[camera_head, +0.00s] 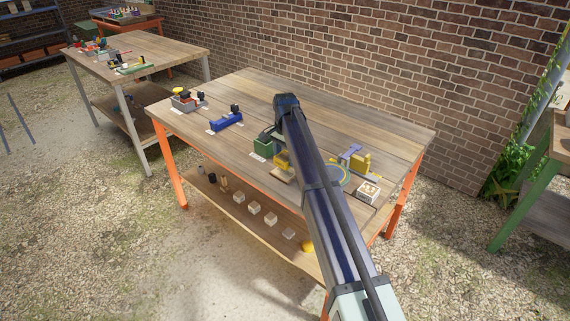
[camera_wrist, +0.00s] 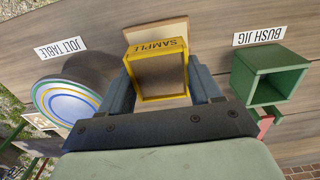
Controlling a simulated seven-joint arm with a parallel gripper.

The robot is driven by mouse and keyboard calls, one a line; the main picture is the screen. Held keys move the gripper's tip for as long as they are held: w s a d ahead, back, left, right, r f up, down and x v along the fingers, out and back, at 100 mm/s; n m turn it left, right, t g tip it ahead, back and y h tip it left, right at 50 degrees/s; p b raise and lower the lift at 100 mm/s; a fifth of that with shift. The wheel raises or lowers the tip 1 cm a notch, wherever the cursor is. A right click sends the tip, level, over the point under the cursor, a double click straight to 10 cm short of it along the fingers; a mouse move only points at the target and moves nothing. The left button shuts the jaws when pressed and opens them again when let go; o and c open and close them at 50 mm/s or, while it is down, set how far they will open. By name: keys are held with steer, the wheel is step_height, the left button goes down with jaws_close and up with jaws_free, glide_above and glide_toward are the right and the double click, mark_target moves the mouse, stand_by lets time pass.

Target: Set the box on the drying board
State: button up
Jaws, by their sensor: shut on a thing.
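The box is yellow, with "SAMPLE" on one wall and a brown inside (camera_wrist: 183,59). In the wrist view it sits between the two blue-grey fingers of my gripper (camera_wrist: 160,82), which is shut on its sides. In the head view the yellow box (camera_head: 281,159) shows left of my arm, which hides part of it. A pale wooden board, seemingly the drying board (camera_wrist: 155,32), lies just beyond the box's labelled wall; it also shows at the table's front in the head view (camera_head: 284,174). I cannot tell whether the box touches the board or hangs above it.
A green open box (camera_wrist: 270,78) labelled "BUSH JIG" stands close on the right in the wrist view. The round jolt table (camera_wrist: 68,101) is on the left. A yellow and grey device (camera_head: 355,158) and a white block (camera_head: 368,190) stand right of my arm. The table's back is clear.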

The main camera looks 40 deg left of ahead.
mark_target(285, 156)
steer(key=shift+f, duration=1.75)
steer(key=shift+f, duration=0.1)
steer(key=o, duration=1.2)
step_height(285, 156, up, 12)
steer(key=shift+r, duration=0.1)
